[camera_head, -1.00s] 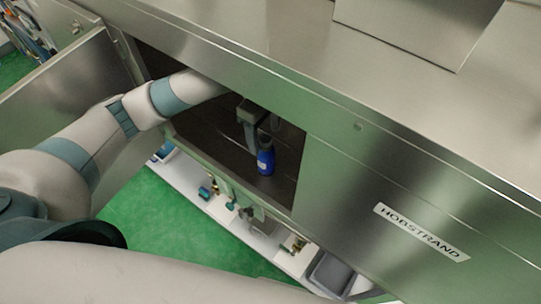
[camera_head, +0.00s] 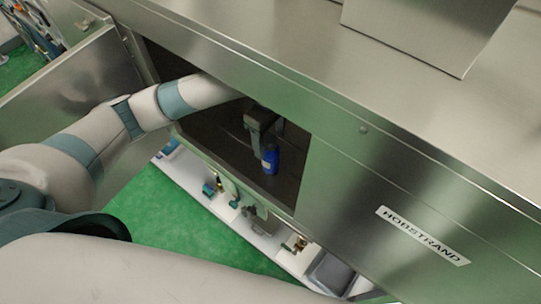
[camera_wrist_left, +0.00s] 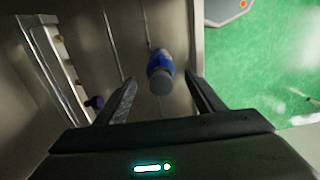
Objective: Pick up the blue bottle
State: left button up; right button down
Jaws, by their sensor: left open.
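The blue bottle (camera_head: 270,160) stands inside the open compartment of the metal cabinet, near its right side. My left arm reaches into the compartment, and my left gripper (camera_head: 264,150) is at the bottle, partly covering its upper part. In the left wrist view the bottle (camera_wrist_left: 160,70) has a grey cap and a blue body. It lies ahead between the two spread fingers of my left gripper (camera_wrist_left: 160,100), with gaps on both sides. The gripper is open and holds nothing. My right gripper is not in view.
The cabinet front (camera_head: 370,190) bounds the opening at the right, and the metal top (camera_head: 290,50) overhangs it. An open door (camera_head: 70,85) stands at the left. Below is a white ledge (camera_head: 225,212) with small items, and green floor (camera_head: 150,220).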

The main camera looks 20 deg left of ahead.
aim_at(270, 151)
pick_arm(q)
jog(key=shift+f+p, duration=0.4)
jog(key=shift+p, duration=0.05)
jog(key=f+p, duration=0.1)
jog(key=f, duration=0.3)
jog(key=shift+s+d+p, duration=0.1)
jog(key=shift+s+p, duration=0.1)
jog(key=shift+p, duration=0.2)
jog(key=shift+f, duration=0.25)
jog(key=shift+w, duration=0.1)
jog(key=c, duration=1.2)
jog(key=shift+c, duration=0.7)
jog(key=shift+r, duration=0.1)
